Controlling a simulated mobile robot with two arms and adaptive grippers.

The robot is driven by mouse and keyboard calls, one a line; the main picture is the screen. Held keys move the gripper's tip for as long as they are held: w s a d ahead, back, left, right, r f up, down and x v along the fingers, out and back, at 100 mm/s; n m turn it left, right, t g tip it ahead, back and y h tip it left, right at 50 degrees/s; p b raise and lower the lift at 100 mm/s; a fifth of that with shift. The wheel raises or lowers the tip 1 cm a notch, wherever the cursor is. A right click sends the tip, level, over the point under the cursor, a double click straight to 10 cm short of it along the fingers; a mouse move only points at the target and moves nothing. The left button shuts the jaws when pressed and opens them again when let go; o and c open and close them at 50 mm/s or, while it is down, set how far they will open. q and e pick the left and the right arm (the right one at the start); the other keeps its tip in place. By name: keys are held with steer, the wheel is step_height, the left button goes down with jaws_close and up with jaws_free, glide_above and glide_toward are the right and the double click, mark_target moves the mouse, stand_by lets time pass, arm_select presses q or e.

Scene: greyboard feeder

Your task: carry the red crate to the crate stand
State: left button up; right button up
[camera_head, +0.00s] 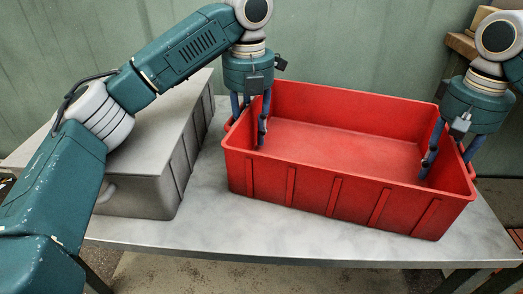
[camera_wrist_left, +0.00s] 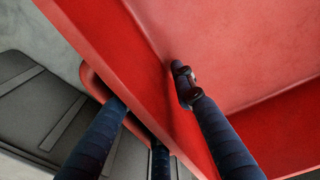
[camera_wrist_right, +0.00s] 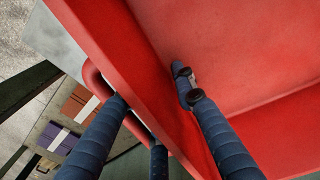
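The red crate (camera_head: 345,201) is open-topped, looks empty, and rests level on the grey table. My left gripper (camera_head: 249,112) straddles the crate's left end wall. In the left wrist view one finger is inside the crate (camera_wrist_left: 255,55) and the others are outside by the handle loop (camera_wrist_left: 90,75). My right gripper (camera_head: 447,155) straddles the right end wall the same way, as the right wrist view of the crate (camera_wrist_right: 250,50) shows. Both grippers look open, with room between inner finger and rim. Their outer fingertips are partly hidden. I cannot make out the crate stand.
A grey box-like bin (camera_head: 150,180) stands left of the crate, under my left arm. The table (camera_head: 300,232) is bare along its front edge. A green wall (camera_head: 360,40) is behind. A wooden shelf edge with boxes (camera_head: 463,45) shows at the back right.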

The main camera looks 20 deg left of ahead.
arm_select(q)
step_height(320, 180, up, 12)
arm_select(e)
step_height(320, 180, up, 12)
stand_by(0.9)
